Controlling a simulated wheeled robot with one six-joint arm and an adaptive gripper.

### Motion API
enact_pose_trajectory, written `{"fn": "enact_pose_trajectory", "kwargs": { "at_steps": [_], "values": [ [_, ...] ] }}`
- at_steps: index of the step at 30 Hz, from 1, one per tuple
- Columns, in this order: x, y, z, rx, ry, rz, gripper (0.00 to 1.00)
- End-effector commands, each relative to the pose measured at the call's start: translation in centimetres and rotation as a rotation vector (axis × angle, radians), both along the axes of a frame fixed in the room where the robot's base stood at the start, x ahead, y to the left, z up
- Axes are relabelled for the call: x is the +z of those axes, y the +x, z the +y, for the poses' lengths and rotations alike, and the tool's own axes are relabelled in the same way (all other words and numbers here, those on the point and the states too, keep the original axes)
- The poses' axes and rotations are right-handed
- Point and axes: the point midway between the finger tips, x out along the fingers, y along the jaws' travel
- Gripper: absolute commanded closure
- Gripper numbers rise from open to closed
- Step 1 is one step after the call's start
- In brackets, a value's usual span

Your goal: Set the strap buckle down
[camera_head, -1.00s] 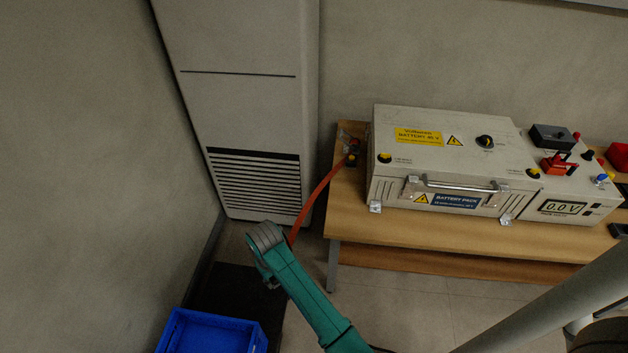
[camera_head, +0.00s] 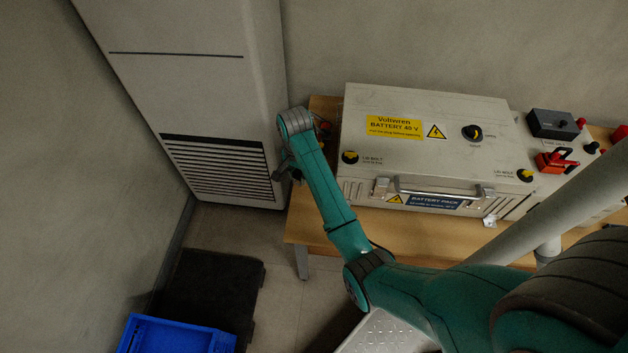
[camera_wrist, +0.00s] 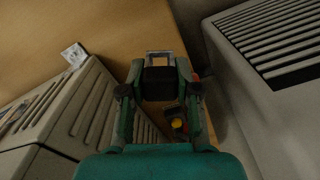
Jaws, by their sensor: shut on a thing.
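The strap buckle (camera_wrist: 160,72), a dark block with a pale metal frame at its far end, is between my gripper's fingers (camera_wrist: 159,88) in the wrist view. My gripper is shut on it, over the wooden bench top (camera_wrist: 112,28). I cannot tell whether the buckle touches the wood. In the head view my gripper (camera_head: 284,172) is at the bench's left end, between the cabinet and the battery pack. The buckle is not clear there, hidden by my arm.
The battery pack (camera_head: 430,125) stands right of my gripper, and the vented cabinet (camera_head: 205,90) stands close on its left. A small yellow-and-black part (camera_wrist: 178,125) lies below the buckle in the wrist view. A blue crate (camera_head: 175,335) is on the floor.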

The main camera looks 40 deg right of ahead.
Motion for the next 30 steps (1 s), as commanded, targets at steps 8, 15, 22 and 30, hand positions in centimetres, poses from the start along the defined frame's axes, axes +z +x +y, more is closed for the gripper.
{"fn": "enact_pose_trajectory", "kwargs": {
  "at_steps": [8,15,22,30],
  "values": [
    [2.1,-0.7,-5.2,-0.356,0.001,0.001,1.00],
    [-0.9,-0.9,-5.5,-0.392,0.002,0.005,1.00],
    [-3.7,-0.8,-5.5,-0.389,0.001,0.002,1.00],
    [-6.2,-0.9,-5.5,-0.388,0.001,0.004,1.00]
  ]
}}
